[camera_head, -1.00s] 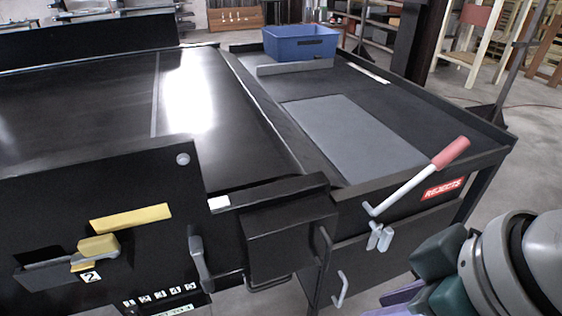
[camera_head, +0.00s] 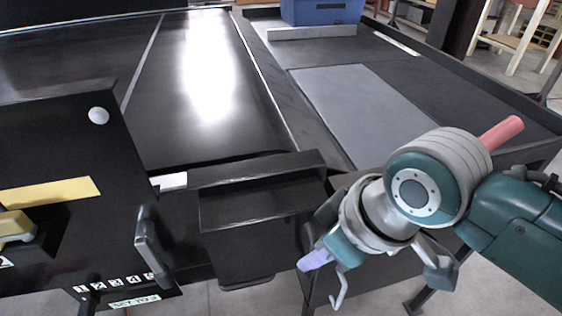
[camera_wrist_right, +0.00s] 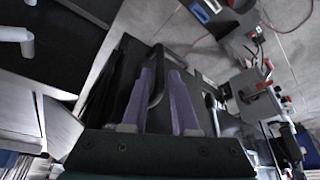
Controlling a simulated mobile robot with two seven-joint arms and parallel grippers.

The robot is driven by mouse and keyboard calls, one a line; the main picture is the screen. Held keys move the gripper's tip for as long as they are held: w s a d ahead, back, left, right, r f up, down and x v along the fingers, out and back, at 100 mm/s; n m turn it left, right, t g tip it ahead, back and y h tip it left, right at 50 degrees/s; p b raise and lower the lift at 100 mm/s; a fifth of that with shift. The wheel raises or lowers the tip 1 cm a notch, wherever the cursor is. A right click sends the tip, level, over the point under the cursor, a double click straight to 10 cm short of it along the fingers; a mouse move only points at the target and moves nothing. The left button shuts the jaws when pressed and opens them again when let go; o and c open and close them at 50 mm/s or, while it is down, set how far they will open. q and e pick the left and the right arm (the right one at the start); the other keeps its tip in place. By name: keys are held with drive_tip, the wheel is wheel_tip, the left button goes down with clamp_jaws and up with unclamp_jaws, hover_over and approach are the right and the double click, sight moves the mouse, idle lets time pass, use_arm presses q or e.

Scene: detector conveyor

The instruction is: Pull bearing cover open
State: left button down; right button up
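The bearing cover looks to be the black box-shaped cover (camera_head: 250,215) on the conveyor's near end. My right gripper (camera_head: 310,262) is at its right side, with its purple fingers low beside it. In the right wrist view my right gripper (camera_wrist_right: 163,82) has its two purple fingers apart, with a dark bar handle (camera_wrist_right: 157,92) lying between them. I see no clear contact between fingers and handle. The cover's handle is hidden behind my right gripper in the head view. My left gripper is not in view.
A red-gripped crank lever (camera_head: 502,133) sticks out behind my right wrist. A blue bin (camera_head: 325,12) stands at the back.

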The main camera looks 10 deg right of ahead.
drive_tip(key=shift+w+a+f, duration=0.15)
drive_tip(key=shift+w+f, duration=0.1)
drive_tip(key=shift+f, duration=0.4)
drive_tip(key=shift+c, duration=0.3)
clamp_jaws()
idle(0.7)
